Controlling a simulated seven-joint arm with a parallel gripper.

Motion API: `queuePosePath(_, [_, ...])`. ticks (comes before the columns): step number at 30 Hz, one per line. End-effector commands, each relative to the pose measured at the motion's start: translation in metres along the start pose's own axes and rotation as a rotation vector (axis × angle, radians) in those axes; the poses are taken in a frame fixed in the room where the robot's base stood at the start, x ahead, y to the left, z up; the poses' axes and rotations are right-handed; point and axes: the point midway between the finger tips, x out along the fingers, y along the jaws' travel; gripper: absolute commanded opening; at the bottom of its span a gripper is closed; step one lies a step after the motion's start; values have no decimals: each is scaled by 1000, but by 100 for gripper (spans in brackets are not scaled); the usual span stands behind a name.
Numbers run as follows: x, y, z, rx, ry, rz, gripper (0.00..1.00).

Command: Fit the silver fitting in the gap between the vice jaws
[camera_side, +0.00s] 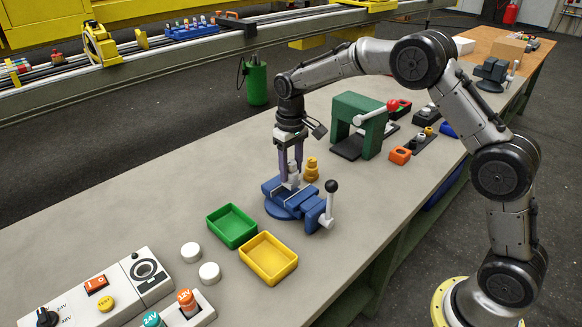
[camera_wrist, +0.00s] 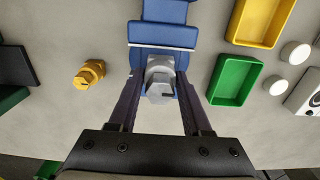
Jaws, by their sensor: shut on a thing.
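The silver fitting (camera_wrist: 160,78) is between the fingers of my gripper (camera_wrist: 158,92) in the wrist view, and the gripper is shut on it. In the side view my gripper (camera_side: 291,178) points down over the blue vice (camera_side: 283,197), with the silver fitting (camera_side: 293,171) partly hidden by the fingers. The fitting is at the vice jaws; I cannot tell how deep it sits in the gap. In the wrist view the blue vice (camera_wrist: 163,35) lies just beyond the fitting. The vice has a grey handle with a black knob at its right.
A brass fitting (camera_side: 311,170) stands close behind the vice. A green tray (camera_side: 231,226) and a yellow tray (camera_side: 268,258) lie in front of it, with white round caps (camera_side: 191,252) nearby. A green press (camera_side: 358,124) stands behind. The bench left of the vice is clear.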

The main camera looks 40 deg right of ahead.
Motion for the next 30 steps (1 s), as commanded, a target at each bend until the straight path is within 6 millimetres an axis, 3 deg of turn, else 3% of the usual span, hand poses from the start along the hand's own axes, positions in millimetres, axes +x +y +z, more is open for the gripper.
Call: queuePosePath(30, [4, 0, 0, 0, 2, 0, 0])
